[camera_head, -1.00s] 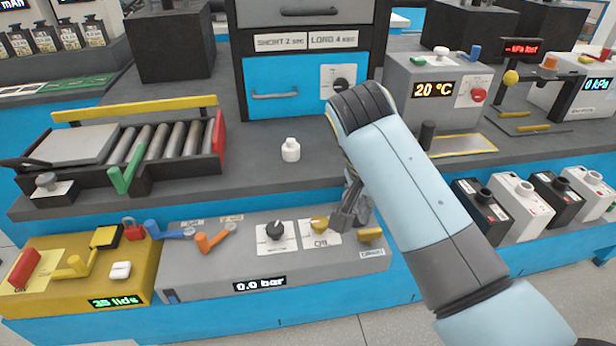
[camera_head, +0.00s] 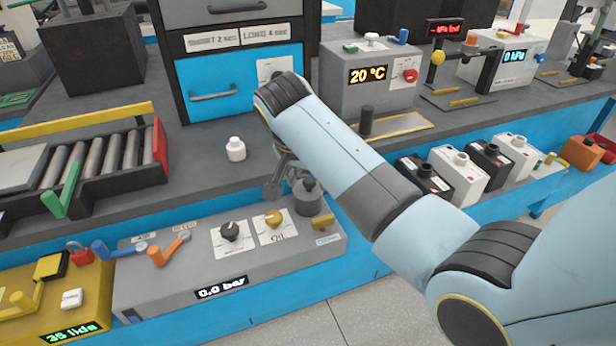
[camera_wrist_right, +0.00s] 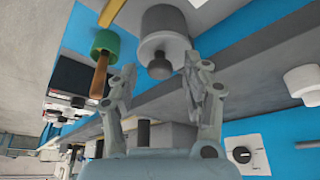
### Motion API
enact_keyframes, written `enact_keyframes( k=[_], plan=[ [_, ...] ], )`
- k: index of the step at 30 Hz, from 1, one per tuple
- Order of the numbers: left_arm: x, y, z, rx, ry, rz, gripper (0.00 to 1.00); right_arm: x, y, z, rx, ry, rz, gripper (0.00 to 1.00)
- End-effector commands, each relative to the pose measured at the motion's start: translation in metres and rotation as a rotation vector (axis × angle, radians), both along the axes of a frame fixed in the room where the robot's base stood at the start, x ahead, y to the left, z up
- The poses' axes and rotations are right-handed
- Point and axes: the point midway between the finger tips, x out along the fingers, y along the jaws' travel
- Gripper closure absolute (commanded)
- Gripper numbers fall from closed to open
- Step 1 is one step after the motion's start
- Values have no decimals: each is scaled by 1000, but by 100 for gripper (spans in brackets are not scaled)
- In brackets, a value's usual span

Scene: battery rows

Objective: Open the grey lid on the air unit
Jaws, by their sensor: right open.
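The air unit (camera_head: 170,280) is a grey box with a "0.0 bar" display, blue and orange levers, a black knob and a yellow knob. Its grey lid (camera_head: 308,203), round with a small knob on top, sits at the back right end of the box and looks closed. My right gripper (camera_head: 277,180) is just left of and above the lid, open and empty. In the right wrist view, the lid (camera_wrist_right: 164,22) shows beyond the open fingertips (camera_wrist_right: 162,72), its knob seen between them with no clear contact. My left gripper is not in view.
A white bottle (camera_head: 236,149) stands on the bench left of my gripper. A yellow box (camera_head: 95,293) adjoins the air unit's left. Black and white canisters (camera_head: 459,175) stand on the right. In the wrist view, a green part with a brown handle (camera_wrist_right: 99,78) is near the lid.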

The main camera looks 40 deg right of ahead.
Motion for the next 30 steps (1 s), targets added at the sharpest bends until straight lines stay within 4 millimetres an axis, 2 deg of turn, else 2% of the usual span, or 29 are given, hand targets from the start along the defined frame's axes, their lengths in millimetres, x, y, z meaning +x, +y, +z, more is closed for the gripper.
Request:
enact_keyframes(
  k=[8, 19, 30],
  plan=[
    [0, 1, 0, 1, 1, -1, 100, 0, -1, -1, 0, -1, 0, 51],
    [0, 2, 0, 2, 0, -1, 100, 0, 0, -1, 0, 0, 0, 100],
    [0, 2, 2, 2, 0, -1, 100, 0, -1, -1, 1, 3, 0, 100]
  ],
)
